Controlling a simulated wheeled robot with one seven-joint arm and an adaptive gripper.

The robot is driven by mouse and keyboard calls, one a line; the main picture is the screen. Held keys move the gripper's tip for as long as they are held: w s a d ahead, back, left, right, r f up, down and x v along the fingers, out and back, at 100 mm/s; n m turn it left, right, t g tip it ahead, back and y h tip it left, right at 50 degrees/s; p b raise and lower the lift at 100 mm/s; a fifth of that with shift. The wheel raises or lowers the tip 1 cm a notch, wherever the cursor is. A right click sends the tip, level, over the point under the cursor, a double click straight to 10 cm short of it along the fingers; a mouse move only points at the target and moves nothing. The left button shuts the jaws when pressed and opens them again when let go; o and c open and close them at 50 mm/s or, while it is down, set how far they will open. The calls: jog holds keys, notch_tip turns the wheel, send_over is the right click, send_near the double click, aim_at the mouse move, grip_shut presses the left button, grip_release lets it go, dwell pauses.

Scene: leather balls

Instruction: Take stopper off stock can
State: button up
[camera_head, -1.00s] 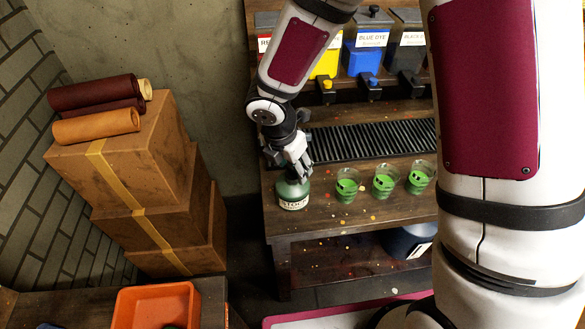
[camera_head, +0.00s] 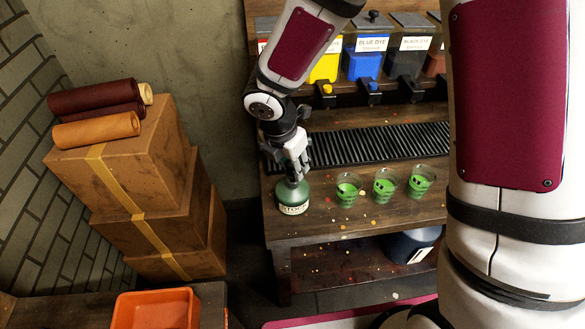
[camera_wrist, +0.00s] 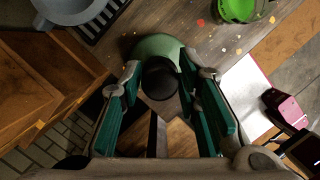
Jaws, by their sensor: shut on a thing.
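The stock can (camera_head: 293,199), dark green with a pale label, stands upright at the left front end of the wooden bench. My gripper (camera_head: 293,177) reaches down from above to the can's top. In the wrist view the black round stopper (camera_wrist: 160,79) sits between the green-padded fingers of my gripper (camera_wrist: 160,88), which are shut on it. The can's green shoulder (camera_wrist: 157,45) shows just beyond the stopper. The fingers hide the stopper in the head view, and I cannot tell whether it is still seated in the can.
Several glasses of green liquid (camera_head: 384,184) stand right of the can. A black ribbed grate (camera_head: 375,142) and dye containers (camera_head: 362,62) lie behind. Stacked cardboard boxes (camera_head: 150,200) stand left of the bench, across a gap. An orange tray (camera_head: 154,309) is at front left.

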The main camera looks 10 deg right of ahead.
jog(key=shift+w+r, duration=0.1)
jog(key=shift+r, duration=0.7)
jog(key=s+d+r+p, duration=0.1)
jog(key=s+d+p, duration=0.1)
jog(key=s+d, duration=0.9)
jog(key=shift+s+r, duration=0.15)
jog(key=shift+s, duration=0.3)
jog(key=shift+w, duration=0.1)
